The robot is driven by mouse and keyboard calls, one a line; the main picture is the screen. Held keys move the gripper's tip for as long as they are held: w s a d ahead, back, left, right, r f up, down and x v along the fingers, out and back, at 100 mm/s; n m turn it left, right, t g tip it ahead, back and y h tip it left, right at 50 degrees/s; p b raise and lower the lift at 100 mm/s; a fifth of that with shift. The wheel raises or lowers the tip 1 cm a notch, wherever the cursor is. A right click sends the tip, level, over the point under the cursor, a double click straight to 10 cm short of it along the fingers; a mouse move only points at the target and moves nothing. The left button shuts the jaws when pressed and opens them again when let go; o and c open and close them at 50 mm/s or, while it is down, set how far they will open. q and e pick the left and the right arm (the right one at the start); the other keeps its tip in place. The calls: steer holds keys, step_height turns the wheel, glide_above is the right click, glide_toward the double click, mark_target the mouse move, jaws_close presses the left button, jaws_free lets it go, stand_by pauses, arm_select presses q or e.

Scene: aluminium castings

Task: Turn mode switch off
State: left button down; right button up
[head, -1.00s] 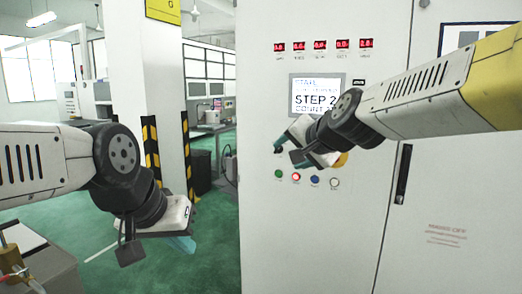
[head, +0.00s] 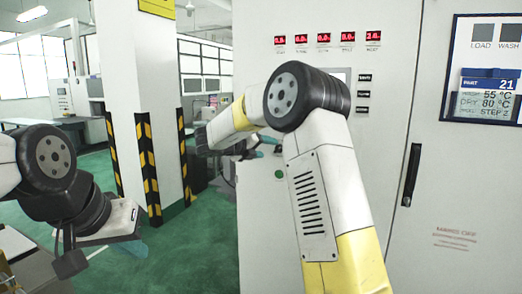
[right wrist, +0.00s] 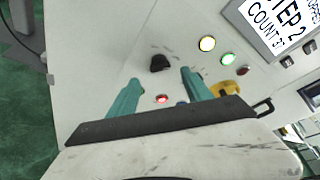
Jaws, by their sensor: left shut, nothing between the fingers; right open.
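The mode switch appears to be the black knob (right wrist: 160,63) on the pale cabinet front in the right wrist view. No label on it is readable. My right gripper (right wrist: 160,77) is open; its two teal fingers point at the panel, one on each side of the knob in the picture. The knob shows just beyond the fingertips, and I see no contact. In the head view my right arm covers much of the panel, and only part of the teal fingers shows. My left gripper (head: 132,247) is shut and empty at the lower left, away from the cabinet.
The cabinet (head: 430,160) fills the right side. A screen (right wrist: 275,25) reads STEP 2. A striped pillar (head: 150,130) stands left.

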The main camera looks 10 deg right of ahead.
mark_target(277, 149)
steer(key=x, duration=0.6)
jaws_close()
